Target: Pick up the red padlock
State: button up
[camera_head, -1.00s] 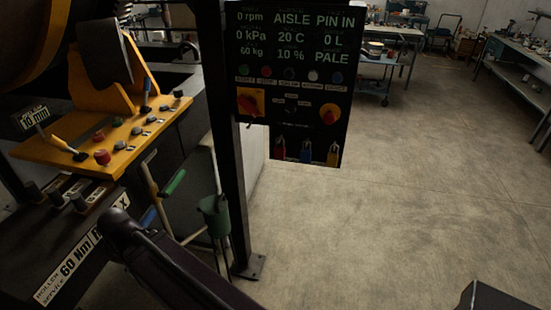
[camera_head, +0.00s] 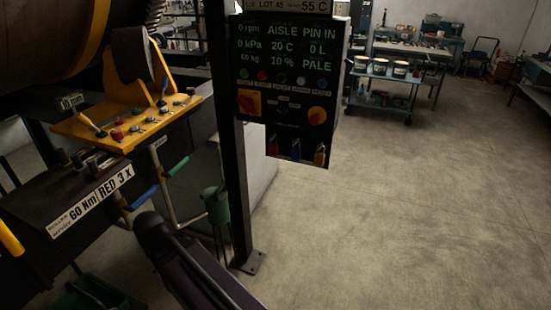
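The red padlock (camera_head: 273,146) hangs at the lower left of the black control panel (camera_head: 257,64), the leftmost of three padlocks in a row. It looks small and dark, and its shackle cannot be made out clearly. A blue padlock (camera_head: 296,149) hangs just right of it, and a yellow padlock (camera_head: 320,155) hangs at the right end. Nothing touches the red padlock. My gripper is not in view. A dark arm-like link, seemingly mine, rises at the bottom left of centre, well below and left of the padlocks.
A dark post (camera_head: 233,170) stands left of the panel. A yellow control console (camera_head: 125,125) with knobs and levers is at the left, with green- and blue-gripped handles below. A green cup-shaped holder (camera_head: 216,205) is beside the post. A loaded cart (camera_head: 385,90) stands behind; floor at right is clear.

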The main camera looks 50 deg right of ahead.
aim_at(273, 148)
jog(key=u, duration=0.05)
jog(key=k, duration=1.75)
jog(key=z, duration=1.5)
jog(key=i, duration=1.4)
